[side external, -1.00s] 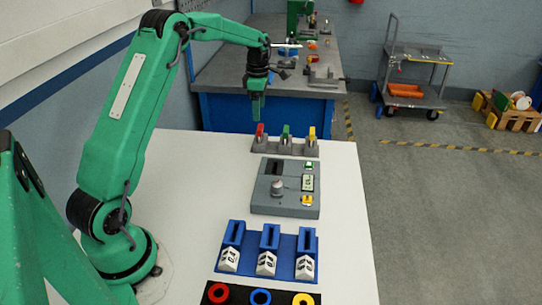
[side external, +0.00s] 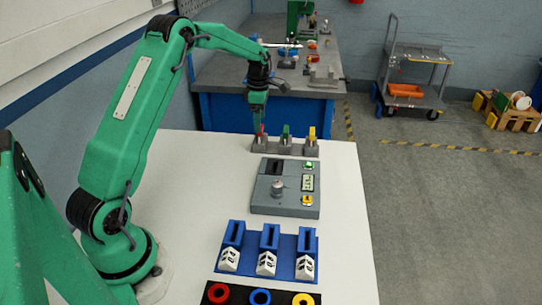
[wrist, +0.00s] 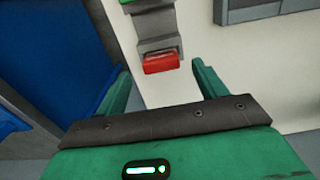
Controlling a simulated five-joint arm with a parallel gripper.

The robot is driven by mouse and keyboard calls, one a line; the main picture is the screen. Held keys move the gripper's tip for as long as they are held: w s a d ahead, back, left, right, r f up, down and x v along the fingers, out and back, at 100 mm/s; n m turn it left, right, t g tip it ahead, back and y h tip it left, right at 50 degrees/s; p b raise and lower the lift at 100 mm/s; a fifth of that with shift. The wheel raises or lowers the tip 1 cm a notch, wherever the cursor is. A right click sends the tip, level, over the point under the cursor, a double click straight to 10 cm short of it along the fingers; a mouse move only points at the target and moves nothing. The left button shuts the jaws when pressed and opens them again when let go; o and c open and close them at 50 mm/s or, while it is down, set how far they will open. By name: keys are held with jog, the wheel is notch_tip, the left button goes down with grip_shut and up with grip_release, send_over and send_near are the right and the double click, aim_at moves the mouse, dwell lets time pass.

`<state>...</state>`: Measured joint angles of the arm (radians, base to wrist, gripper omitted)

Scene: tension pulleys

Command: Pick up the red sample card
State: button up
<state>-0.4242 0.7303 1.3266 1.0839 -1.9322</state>
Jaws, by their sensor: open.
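The red sample card (side external: 260,131) stands upright in the left slot of a grey rack (side external: 285,150) at the far end of the white table. My gripper (side external: 258,121) points down just above it, and its fingers partly cover the card in the side view. In the wrist view, the red card (wrist: 161,62) shows between the tips of my two open green fingers (wrist: 162,67), with a gap on each side. Nothing is held.
A green card (side external: 285,131) and a yellow card (side external: 312,133) stand in the same rack to the right. A grey panel (side external: 260,205) with a knob and buttons lies nearer. A blue holder (side external: 258,252) with several white labels is nearer still. A blue workbench (side external: 226,114) stands behind.

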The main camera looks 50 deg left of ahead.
aim_at(260, 136)
jog(key=shift+d+f, duration=0.1)
jog(key=shift+f, duration=1.85)
jog(key=shift+c, duration=0.4)
jog(key=c, duration=1)
